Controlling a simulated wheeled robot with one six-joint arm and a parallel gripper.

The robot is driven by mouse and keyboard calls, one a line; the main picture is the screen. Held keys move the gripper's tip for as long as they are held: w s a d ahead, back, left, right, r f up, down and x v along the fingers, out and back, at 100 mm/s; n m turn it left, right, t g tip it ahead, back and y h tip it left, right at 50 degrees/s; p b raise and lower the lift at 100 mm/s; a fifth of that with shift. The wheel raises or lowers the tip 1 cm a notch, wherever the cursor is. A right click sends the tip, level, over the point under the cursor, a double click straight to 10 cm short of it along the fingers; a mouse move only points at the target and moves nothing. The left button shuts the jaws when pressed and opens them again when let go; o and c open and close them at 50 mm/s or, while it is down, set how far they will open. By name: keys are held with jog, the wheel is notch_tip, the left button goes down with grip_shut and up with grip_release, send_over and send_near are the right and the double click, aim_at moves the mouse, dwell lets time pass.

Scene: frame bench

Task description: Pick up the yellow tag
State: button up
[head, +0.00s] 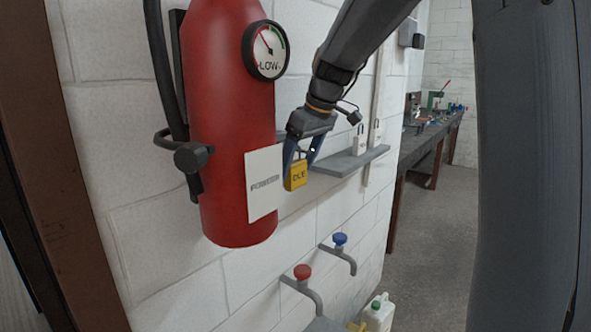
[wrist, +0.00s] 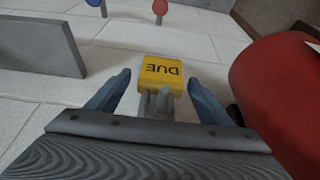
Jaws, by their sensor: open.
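The yellow tag (head: 296,175), marked "DUE", shows beside the red fire extinguisher, close to the white brick wall. My gripper (head: 302,160) is just above it, pointing down, with its two blue fingers apart. In the wrist view the yellow tag (wrist: 161,75) is centred ahead of my gripper (wrist: 165,92), between the lines of the open fingers. A grey piece at the tag's near end lies between the fingers. Neither finger visibly touches the tag. What holds the tag up is hidden.
The fire extinguisher (head: 232,120) with a white card (head: 264,184) stands close to the left of my gripper. A grey shelf (head: 350,162) with white tags (head: 360,143) is to the right. Red (head: 302,272) and blue (head: 340,239) taps are below. A workbench (head: 425,140) stands farther back.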

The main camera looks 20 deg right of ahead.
jog(key=shift+w+a+f, duration=0.15)
jog(key=shift+a+f, duration=0.05)
jog(key=shift+f, duration=0.4)
jog(key=c, duration=1.1)
jog(key=shift+r, duration=0.2)
